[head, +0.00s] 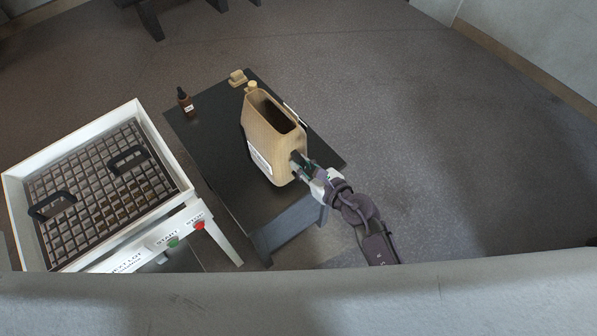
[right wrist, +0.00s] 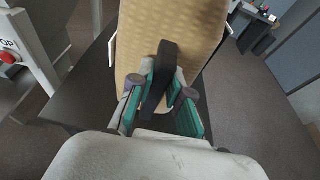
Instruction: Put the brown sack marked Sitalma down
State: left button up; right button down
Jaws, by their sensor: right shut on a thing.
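The brown sack (head: 262,135) is a tall, tan, box-like bag with an open top and a white label on its side; the writing is too small to read. It is upright at the right part of a dark table (head: 205,150). Whether its base touches the table I cannot tell. My right gripper (head: 300,166) is at the sack's near right side. In the right wrist view, my right gripper (right wrist: 162,98) is shut on a black strap handle (right wrist: 160,80) on the sack's tan face (right wrist: 185,30). My left gripper is not in view.
A small brown dropper bottle (head: 185,101) stands at the table's back left, and a tan block-like item (head: 237,77) lies at its back edge. A white-framed machine (head: 165,176) with a grid tray, black handles, green START and red STOP buttons stands left. Floor at right is clear.

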jog(key=shift+w+a+f, duration=0.2)
jog(key=shift+a, duration=0.15)
jog(key=shift+a+f, duration=0.1)
jog(key=shift+f, duration=0.1)
jog(key=shift+f+b, duration=1.15)
jog(key=shift+f, duration=0.7)
jog(key=shift+f, duration=0.15)
jog(key=c, duration=1.1)
grip_release()
